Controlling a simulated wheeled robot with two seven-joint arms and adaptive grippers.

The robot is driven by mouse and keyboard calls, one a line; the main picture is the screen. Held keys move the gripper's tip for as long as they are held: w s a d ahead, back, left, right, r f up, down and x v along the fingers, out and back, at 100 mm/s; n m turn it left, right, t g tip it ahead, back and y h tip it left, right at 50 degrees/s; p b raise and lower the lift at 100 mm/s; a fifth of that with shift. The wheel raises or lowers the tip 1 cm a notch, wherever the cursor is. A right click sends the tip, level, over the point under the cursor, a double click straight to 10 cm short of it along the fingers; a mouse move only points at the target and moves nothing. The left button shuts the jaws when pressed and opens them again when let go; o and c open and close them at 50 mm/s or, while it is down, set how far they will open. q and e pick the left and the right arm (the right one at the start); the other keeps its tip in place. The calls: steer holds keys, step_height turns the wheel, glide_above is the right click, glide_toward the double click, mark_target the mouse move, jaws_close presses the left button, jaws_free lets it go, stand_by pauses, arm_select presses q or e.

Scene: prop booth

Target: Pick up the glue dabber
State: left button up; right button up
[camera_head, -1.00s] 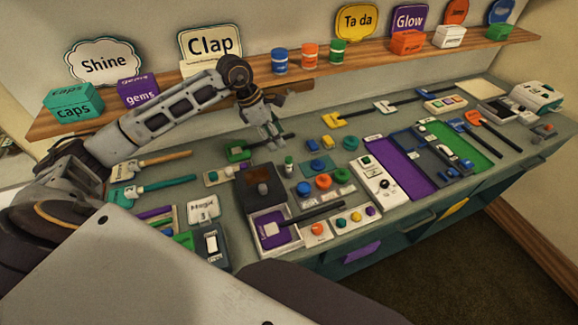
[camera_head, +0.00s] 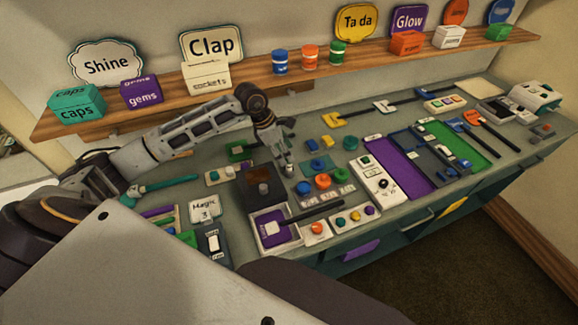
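A small pale bottle (camera_head: 289,171), which looks like the glue dabber, stands on the worktop just right of the dark box with a brown window. My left gripper (camera_head: 284,157) points down right over it, its fingertips at the bottle's top and hiding most of it. I cannot tell whether the fingers touch the bottle or have shut on it. My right gripper is not in view.
The dark box (camera_head: 264,187) stands close on the left of the gripper. Round blue, red and green pieces (camera_head: 323,181) lie close on the right. A purple tray (camera_head: 274,232) is in front. A wooden shelf (camera_head: 330,70) with boxes, jars and signs runs behind.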

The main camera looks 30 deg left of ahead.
mark_target(289, 166)
arm_select(q)
steer(key=shift+f, duration=0.15)
steer(key=shift+s+p+x, duration=0.2)
steer(key=shift+p+x, duration=0.6)
steer(key=shift+x, duration=1.7)
steer(key=shift+a, duration=0.15)
steer(key=c, duration=1)
